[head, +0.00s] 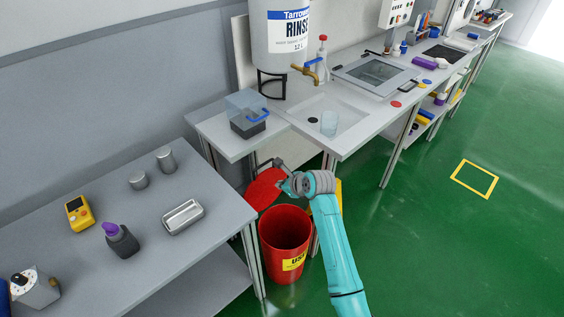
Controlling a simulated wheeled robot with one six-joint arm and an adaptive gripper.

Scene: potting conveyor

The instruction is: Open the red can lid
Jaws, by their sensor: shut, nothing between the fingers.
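The red can (284,250) stands on the green floor between the grey table and the sink bench, with a yellow label on its front. Its red lid (264,190) is tilted up at the back of the can, and the can's dark inside shows. My gripper (287,181) is shut and empty at the right side of the raised lid, close to its edge. I cannot tell whether the fingers touch the lid. My teal arm passes just right of the can and hides part of what is behind it.
The green floor at right is clear.

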